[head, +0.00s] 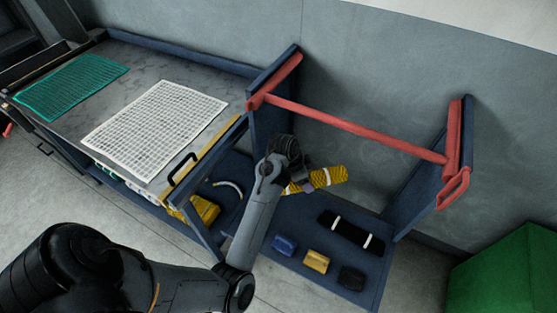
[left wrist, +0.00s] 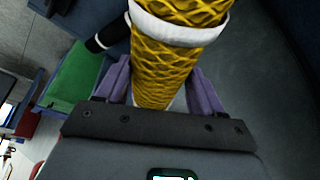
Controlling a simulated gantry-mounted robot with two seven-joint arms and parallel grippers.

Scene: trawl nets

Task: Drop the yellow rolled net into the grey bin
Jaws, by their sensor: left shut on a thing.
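The yellow rolled net (head: 329,178) has white bands and lies across my left gripper (head: 300,186), above the lower deck of the blue rack. In the left wrist view the net (left wrist: 163,65) sits between the two purple fingers of my left gripper (left wrist: 162,82), which is shut on it. The far end of the net runs out of that picture. I cannot make out a grey bin in either view. My right gripper is not in view.
A blue rack with red rails (head: 355,130) stands against the wall. A black roll (head: 350,233) and small blue, yellow and black blocks lie on its deck (head: 300,222). A table with white (head: 155,125) and green mesh (head: 70,82) is left. A green box (head: 508,275) stands right.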

